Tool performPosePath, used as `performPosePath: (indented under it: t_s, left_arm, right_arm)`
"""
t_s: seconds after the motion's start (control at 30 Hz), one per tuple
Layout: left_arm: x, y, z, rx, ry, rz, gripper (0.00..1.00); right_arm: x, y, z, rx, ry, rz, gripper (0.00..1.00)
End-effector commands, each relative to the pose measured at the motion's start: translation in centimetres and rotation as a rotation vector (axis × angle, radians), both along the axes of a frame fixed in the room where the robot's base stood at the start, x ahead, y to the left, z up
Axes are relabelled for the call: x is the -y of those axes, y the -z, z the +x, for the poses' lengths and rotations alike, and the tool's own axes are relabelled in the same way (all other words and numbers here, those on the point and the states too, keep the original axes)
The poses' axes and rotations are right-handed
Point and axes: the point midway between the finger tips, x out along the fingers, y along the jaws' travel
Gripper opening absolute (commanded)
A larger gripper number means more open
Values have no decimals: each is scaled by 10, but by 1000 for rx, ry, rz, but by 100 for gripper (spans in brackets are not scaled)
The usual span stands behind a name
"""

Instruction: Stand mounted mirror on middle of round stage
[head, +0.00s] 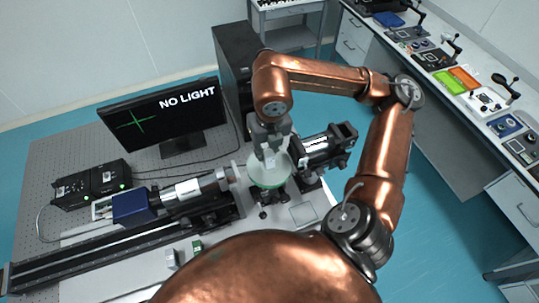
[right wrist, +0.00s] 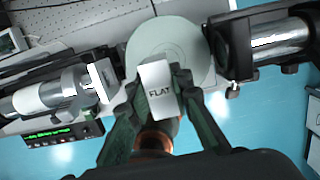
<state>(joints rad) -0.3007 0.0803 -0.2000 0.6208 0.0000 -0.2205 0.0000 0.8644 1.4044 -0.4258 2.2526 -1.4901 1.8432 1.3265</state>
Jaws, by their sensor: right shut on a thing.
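The round stage (head: 262,181) is a pale disc with a green rim, between the two optical barrels on the table. Its pale top also shows in the right wrist view (right wrist: 140,42), with faint rings on it. My right gripper (head: 270,148) points down over the stage. In the right wrist view its dark green fingers (right wrist: 158,100) are shut on a pale block marked FLAT (right wrist: 156,75), the mounted mirror. The mirror (head: 269,158) appears over the disc in the head view. I cannot tell whether its base touches the stage. My left gripper is out of view.
A barrel on a rail (head: 188,191) stands left of the stage and another barrel (head: 322,147) close on its right. A monitor reading NO LIGHT (head: 150,120) stands behind. A flat square plate (head: 304,213) lies at front right. A side bench (head: 470,85) holds several devices.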

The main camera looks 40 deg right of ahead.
Motion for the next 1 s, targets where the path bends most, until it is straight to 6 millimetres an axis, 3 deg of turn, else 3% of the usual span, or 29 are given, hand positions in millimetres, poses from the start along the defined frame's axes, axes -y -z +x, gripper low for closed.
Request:
performPosePath:
  t_s: [0.3,0.5,0.93,0.97,1.0]
  left_arm:
    - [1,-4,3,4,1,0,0]
    - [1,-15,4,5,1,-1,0]
    - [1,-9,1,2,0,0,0]
    - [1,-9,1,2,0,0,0]
    - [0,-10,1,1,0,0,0]
  right_arm:
    - [16,20,4,-2,3,0,0]
    - [14,44,4,-1,1,1,0]
    - [14,52,5,2,0,2,0]
    - [14,52,4,1,0,2,21]
    - [14,51,4,1,0,2,24]
